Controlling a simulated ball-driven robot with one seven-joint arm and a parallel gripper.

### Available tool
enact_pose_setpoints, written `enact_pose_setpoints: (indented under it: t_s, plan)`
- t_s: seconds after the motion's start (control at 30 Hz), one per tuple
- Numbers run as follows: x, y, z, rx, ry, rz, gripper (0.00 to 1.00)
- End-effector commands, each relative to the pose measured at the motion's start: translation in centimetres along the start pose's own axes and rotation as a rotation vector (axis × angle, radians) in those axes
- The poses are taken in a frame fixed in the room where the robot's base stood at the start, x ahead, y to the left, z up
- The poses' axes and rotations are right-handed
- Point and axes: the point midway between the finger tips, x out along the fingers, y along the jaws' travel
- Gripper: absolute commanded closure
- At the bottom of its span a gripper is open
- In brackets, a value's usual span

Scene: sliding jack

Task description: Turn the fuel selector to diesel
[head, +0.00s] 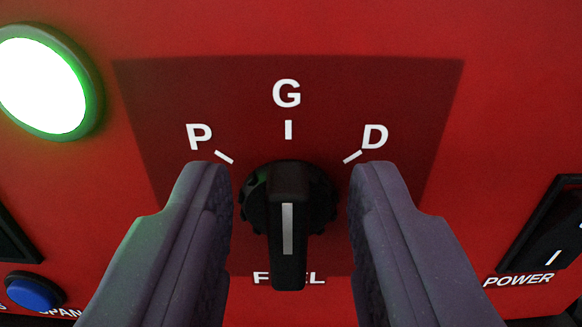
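The fuel selector (288,215) is a black rotary knob with a white stripe on its raised grip, on a dark red plate (410,85). The marks P, G and D (375,136) stand around its upper side, P at left, G at top, D at right. The grip stands upright in line with G. My gripper (290,195) is open, one finger on each side of the knob. A gap shows between the knob and each finger. The label FUEL below is partly hidden by the knob.
A lit round lamp with a green rim (42,82) is at the upper left of the red panel (520,80). A blue button (33,292) is at the lower left. A black POWER switch (548,230) is at the right. The panel above the knob is clear.

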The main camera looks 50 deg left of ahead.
Motion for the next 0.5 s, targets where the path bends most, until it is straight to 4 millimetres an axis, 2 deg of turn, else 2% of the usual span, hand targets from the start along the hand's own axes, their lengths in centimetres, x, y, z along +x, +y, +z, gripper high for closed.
enact_pose_setpoints:
  t_s: [0.2,0.4,0.5]
  plan:
    - [0.08,0.02,-0.04,0.0,0.0,0.001,0.61]
    - [0.06,0.04,-0.05,0.0,0.0,0.001,1.0]
    - [0.05,0.04,-0.05,0.0,0.0,0.001,1.0]
